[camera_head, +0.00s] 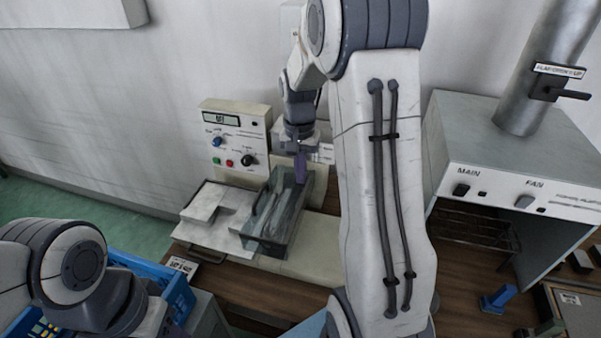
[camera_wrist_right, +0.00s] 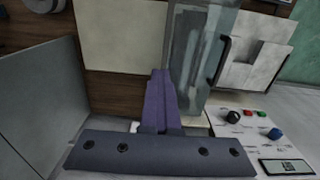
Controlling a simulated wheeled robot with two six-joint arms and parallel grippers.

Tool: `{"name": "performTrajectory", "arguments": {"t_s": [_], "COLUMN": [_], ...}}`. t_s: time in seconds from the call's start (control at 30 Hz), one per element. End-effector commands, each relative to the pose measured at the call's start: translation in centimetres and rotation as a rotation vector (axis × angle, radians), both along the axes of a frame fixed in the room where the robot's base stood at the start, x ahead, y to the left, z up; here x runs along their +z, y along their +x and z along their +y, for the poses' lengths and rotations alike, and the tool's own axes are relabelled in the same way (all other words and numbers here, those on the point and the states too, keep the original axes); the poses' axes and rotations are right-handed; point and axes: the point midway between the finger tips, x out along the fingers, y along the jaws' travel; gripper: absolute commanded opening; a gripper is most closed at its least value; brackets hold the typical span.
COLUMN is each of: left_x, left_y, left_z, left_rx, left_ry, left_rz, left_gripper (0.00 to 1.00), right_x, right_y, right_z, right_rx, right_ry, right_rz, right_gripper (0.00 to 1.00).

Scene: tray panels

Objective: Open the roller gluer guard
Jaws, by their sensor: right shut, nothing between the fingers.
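The roller gluer (camera_head: 230,134) stands on the bench against the wall, its control panel at the back. Its guard (camera_head: 272,215) is a clear, box-like cover with dark handles, sitting over the machine bed. In the right wrist view the guard (camera_wrist_right: 198,60) is just right of the fingers, with a dark handle (camera_wrist_right: 225,50) on its far side. My right gripper (camera_head: 300,168) has purple fingers, shut and empty, at the guard's back right end. In the wrist view the fingers (camera_wrist_right: 157,78) look close to the guard; contact cannot be told. My left gripper is out of view.
A grey cabinet (camera_head: 480,140) with MAIN and FAN controls and a duct stands right. A blue crate (camera_head: 178,298) is at the lower left. My right arm hides the middle bench.

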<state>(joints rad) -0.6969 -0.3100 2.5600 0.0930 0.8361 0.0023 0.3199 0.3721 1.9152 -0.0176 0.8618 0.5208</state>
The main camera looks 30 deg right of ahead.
Motion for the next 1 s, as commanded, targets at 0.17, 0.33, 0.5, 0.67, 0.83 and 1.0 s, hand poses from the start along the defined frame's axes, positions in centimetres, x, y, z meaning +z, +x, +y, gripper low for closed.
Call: {"name": "performTrajectory", "arguments": {"t_s": [0.17,0.33,0.5,0.67,0.83,1.0], "left_x": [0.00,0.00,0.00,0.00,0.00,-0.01], "left_y": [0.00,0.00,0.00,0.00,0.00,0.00], "left_z": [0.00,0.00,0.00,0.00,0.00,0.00], "left_rx": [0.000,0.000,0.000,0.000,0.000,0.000], "left_ry": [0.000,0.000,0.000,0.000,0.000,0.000], "left_rz": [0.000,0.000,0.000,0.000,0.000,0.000], "left_gripper": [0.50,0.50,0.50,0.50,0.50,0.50], "right_x": [0.00,0.00,0.00,-0.01,0.00,0.03], "right_y": [0.00,0.00,0.00,0.00,0.00,0.01], "right_z": [0.00,0.00,0.00,0.00,0.00,-0.01], "right_rx": [0.000,0.000,0.000,0.000,0.000,0.000], "right_ry": [0.000,0.000,0.000,0.000,0.000,0.000], "right_rz": [0.000,0.000,0.000,0.000,0.000,0.000], "right_gripper": [0.00,0.00,0.00,0.28,0.44,0.44]}}
